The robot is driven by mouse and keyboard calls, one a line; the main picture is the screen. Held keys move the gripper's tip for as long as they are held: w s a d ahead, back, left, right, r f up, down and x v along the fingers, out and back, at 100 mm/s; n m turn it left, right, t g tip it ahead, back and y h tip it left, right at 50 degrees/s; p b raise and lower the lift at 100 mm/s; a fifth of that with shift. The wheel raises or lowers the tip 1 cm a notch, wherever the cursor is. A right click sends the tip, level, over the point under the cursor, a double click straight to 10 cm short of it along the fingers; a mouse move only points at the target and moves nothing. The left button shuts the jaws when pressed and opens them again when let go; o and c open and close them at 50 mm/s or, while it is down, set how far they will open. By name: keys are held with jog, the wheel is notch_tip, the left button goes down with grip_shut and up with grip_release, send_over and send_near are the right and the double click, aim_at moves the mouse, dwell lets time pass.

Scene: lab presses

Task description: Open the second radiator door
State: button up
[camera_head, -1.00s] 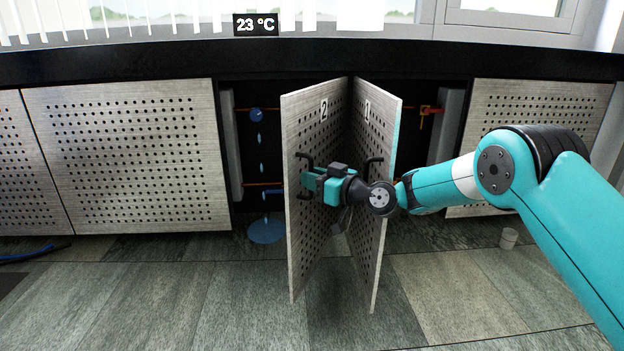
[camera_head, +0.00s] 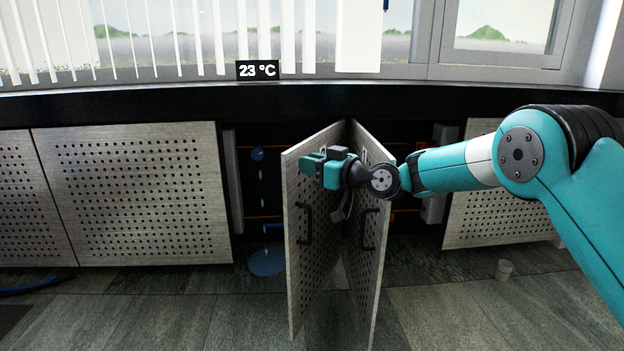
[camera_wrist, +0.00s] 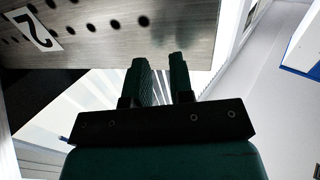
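The second radiator door (camera_head: 297,285), a perforated panel, stands swung out from the cabinet front. Its dark handle (camera_head: 304,225) is bare. Its "2" label (camera_wrist: 33,30) shows at the upper left in the wrist view. The first door (camera_head: 372,280) is also swung out, beside it on the right, with its own handle (camera_head: 368,230). My gripper (camera_head: 311,164) is in front of the second door's upper part, above and apart from the handle. In the wrist view my gripper's fingers (camera_wrist: 160,70) have a narrow, empty gap between them, below the panel's edge.
Closed perforated panels (camera_head: 140,195) flank the bays. The front floor is clear.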

jog(key=shift+r+p, duration=0.6)
jog(key=shift+r, duration=1.4)
